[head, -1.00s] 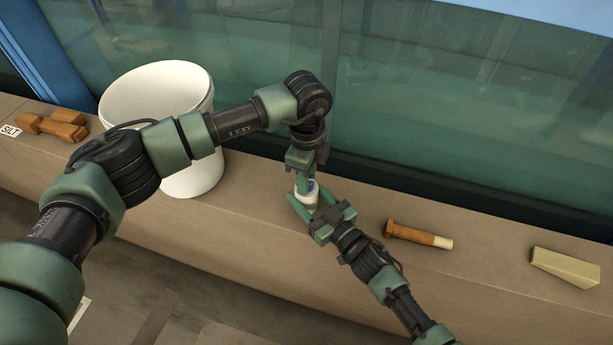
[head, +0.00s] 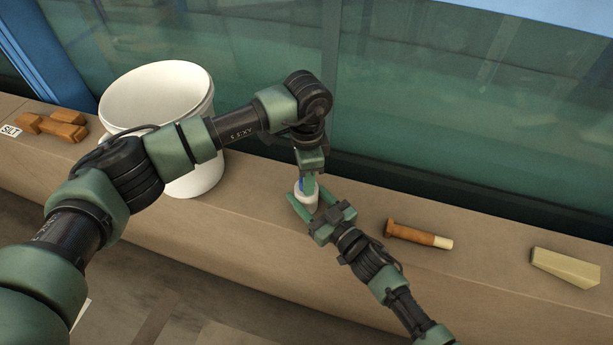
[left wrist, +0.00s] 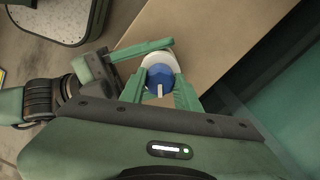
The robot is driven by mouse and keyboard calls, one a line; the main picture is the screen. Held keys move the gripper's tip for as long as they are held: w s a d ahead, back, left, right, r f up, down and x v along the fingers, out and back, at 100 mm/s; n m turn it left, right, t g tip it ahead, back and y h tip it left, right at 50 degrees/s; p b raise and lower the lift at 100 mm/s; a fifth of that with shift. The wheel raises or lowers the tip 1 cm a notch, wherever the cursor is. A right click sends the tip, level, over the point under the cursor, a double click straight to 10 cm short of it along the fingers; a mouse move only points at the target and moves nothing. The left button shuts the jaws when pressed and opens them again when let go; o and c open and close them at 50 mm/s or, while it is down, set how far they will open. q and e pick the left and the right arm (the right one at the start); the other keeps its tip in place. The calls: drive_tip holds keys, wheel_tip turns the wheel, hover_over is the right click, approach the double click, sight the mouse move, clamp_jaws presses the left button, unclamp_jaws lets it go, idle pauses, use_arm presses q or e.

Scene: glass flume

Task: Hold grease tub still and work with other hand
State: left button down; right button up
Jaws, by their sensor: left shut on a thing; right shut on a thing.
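The small white grease tub (head: 304,198) stands on the ledge in the middle of the head view. My right gripper (head: 309,202) is shut on its sides, with one green finger on either side. My left gripper (head: 309,181) comes from above and is shut on the tub's blue lid (left wrist: 159,77), which sits on top of the white tub (left wrist: 164,58) in the left wrist view. A short white mark shows on the lid. The left fingers hide part of the lid and tub in the head view.
A white bucket (head: 190,182) stands to the left, behind my left arm. Brown wooden pieces (head: 62,126) and a SILT label (head: 11,131) lie at far left. A wooden-handled tool (head: 412,235) and a pale wedge (head: 566,267) lie right. The glass wall (head: 450,110) runs behind the ledge.

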use_arm(q)
drive_tip(key=shift+w+a, duration=0.1)
use_arm(e)
drive_tip(key=shift+f, duration=0.1)
use_arm(q)
drive_tip(key=c, duration=1)
unclamp_jaws()
drive_tip(key=shift+r, duration=0.1)
wheel_tip(320, 180, up, 12)
drive_tip(key=shift+f, duration=0.1)
use_arm(e)
drive_tip(key=o, duration=1.6)
drive_tip(key=shift+o, duration=0.2)
